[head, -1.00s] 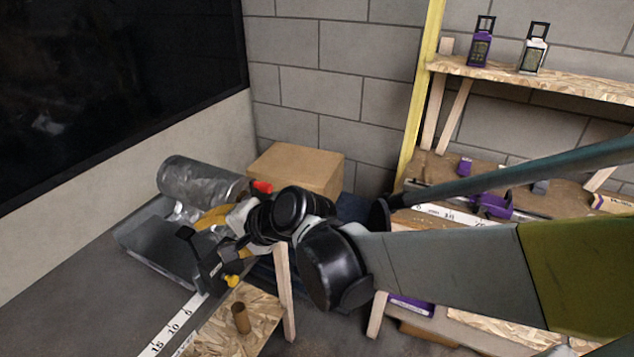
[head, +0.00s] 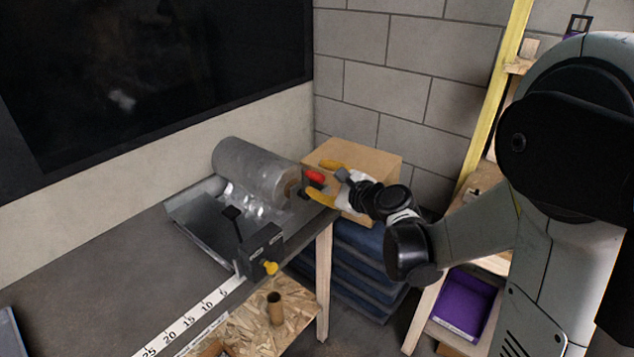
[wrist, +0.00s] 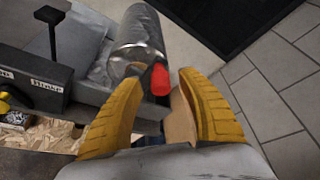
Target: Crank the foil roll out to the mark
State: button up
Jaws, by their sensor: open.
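The silver foil roll (head: 250,168) lies in a grey metal tray (head: 195,192) on the dark bench. A red crank handle (head: 315,177) sticks out at the roll's right end. My gripper (head: 328,182) is open, its yellow fingers around the handle's level. In the wrist view my gripper (wrist: 160,88) has the red handle (wrist: 160,80) between its spread fingers, nearer the left one; I cannot tell whether they touch. A white scale strip (head: 190,315) with numbers runs along the bench front. I cannot make out a separate mark on it.
A dark block labelled Brake (wrist: 45,85) with a black lever stands in front of the roll, with a yellow knob (head: 271,268). A cardboard box (head: 365,165) sits behind my gripper. A cardboard tube (head: 275,308) stands on a lower board.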

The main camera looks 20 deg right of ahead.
jog(key=shift+w+a+f, duration=0.15)
jog(key=shift+w+a, duration=0.05)
jog(key=shift+w, duration=0.45)
grip_shut()
